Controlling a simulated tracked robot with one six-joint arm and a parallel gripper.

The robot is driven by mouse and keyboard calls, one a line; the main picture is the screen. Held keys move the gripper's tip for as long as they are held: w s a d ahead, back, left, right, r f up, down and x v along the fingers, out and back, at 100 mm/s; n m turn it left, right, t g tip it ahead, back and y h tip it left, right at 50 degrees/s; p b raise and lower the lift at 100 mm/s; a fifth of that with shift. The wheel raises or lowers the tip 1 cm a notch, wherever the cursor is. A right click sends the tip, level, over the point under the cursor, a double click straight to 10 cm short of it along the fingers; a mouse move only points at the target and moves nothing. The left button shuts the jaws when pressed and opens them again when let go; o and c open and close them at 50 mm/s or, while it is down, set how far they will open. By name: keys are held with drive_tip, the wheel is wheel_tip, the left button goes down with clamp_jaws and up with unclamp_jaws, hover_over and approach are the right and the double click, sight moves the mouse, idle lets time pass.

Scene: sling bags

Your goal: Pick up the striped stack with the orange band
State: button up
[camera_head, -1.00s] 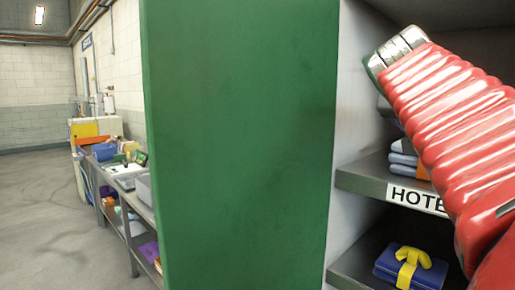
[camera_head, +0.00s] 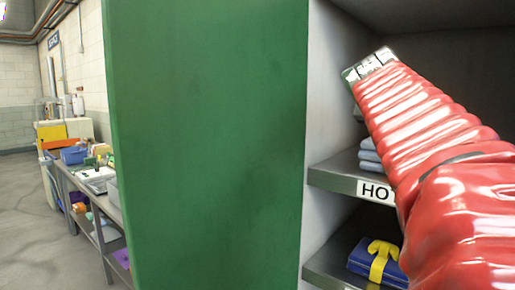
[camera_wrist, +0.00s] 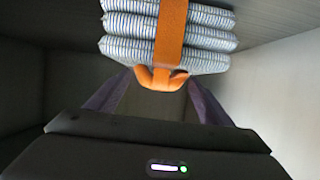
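In the wrist view, the striped stack (camera_wrist: 120,27) is several white-and-blue striped folded layers. The orange band (camera_wrist: 172,25) runs down its middle and ends in a rounded orange tab facing me. My gripper (camera_wrist: 161,80) has its two dark purple fingers apart, one on each side of the tab and very close to it; contact is hard to judge. In the head view, a pale blue folded stack (camera_head: 369,157) shows on the labelled shelf, partly behind my red arm. My gripper is hidden there.
The labelled shelf (camera_head: 330,178) has a grey front edge and a wall on its left. A blue stack with a yellow band (camera_head: 380,260) lies on the shelf below. A green side panel (camera_head: 205,150) stands left of the shelves. A cluttered bench (camera_head: 85,180) is further left.

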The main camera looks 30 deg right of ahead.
drive_tip(key=c, duration=1.7)
drive_tip(key=shift+r, duration=0.2)
drive_tip(key=shift+c, duration=0.2)
